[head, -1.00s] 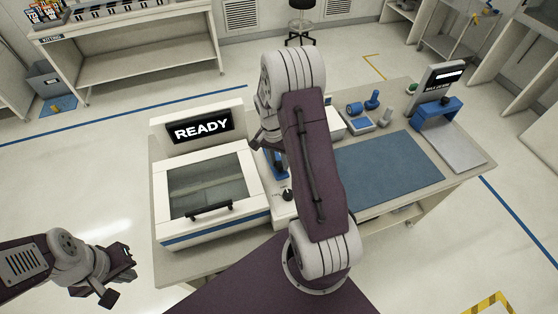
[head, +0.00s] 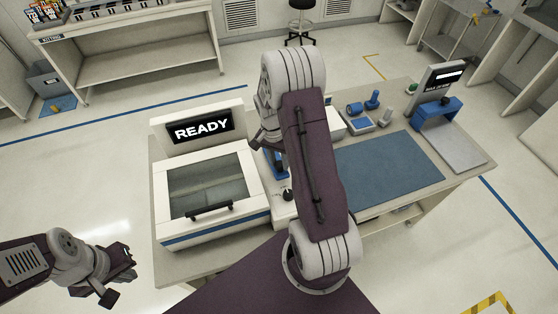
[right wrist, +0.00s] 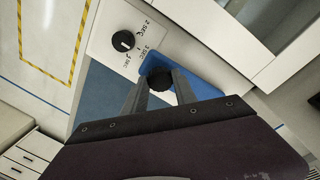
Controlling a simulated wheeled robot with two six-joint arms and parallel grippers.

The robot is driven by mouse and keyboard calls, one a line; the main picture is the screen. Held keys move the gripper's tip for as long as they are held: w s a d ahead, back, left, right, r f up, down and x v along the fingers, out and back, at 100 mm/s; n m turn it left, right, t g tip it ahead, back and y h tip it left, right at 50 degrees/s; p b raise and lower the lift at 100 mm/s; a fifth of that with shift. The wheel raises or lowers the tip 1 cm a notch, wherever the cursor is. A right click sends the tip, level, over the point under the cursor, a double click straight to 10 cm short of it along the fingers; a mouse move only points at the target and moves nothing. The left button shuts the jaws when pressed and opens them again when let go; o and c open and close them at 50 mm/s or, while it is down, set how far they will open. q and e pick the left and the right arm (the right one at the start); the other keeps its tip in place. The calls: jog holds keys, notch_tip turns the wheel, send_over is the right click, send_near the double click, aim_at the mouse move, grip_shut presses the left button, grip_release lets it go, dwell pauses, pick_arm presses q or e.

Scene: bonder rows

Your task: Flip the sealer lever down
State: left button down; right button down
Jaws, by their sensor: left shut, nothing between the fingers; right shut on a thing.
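In the right wrist view, my right gripper (right wrist: 160,88) is shut on a round black knob (right wrist: 160,79), which looks like the grip of the sealer lever. The knob sits over a blue part (right wrist: 201,88); the lever's shaft and tilt are hidden. In the head view, blue (head: 279,165) shows beside my right arm, right of the white READY machine (head: 211,223). My right gripper (head: 266,142) is mostly hidden there by its own arm. My left gripper (head: 124,263) is shut and empty, over the floor left of the bench.
A black dial with second marks (right wrist: 123,41) is close to the held knob; it also shows in the head view (head: 287,194). A blue mat (head: 390,172) lies clear on the bench. Blue-topped items (head: 360,116) and a blue stand (head: 437,111) are at the back right.

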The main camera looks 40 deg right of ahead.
aim_at(280, 166)
jog(key=shift+w+d, duration=0.1)
jog(key=shift+w, duration=0.05)
jog(key=f, duration=0.1)
jog(key=s+f+b, duration=0.1)
jog(key=b, duration=0.1)
jog(key=shift+s+a+f, duration=0.2)
jog(key=shift+a+f, duration=0.05)
jog(key=shift+f, duration=0.15)
jog(key=shift+s, duration=0.1)
jog(key=c, duration=1)
grip_release()
jog(key=shift+d, duration=0.1)
jog(key=r, duration=0.6)
jog(key=w+r, duration=0.1)
jog(key=r, duration=0.2)
jog(key=shift+a+b, duration=0.25)
jog(key=shift+b, duration=0.15)
